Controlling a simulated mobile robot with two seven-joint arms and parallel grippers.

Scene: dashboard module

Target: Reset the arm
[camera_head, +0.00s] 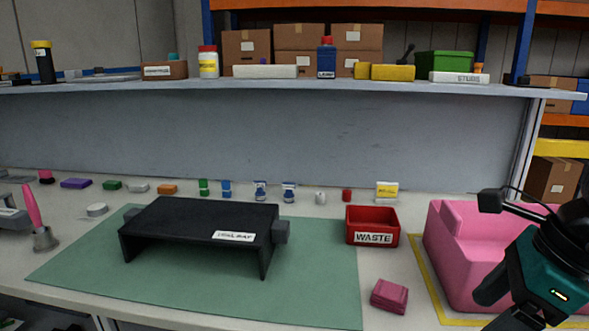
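My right arm comes in at the right edge, with a teal and black hand (500,305) in front of the pink bin. Its dark finger parts point left and down, and the lower part is cut off by the frame's bottom edge. I cannot make out whether the fingers are apart, and I see nothing held in them. My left arm and gripper are not in view.
A black dashboard module (200,215) stands on a green mat (320,290). A red waste bin (372,238), a pink cloth (389,296) and a large pink bin (460,265) are to its right. Small parts line the back. A loaded shelf (300,84) hangs above.

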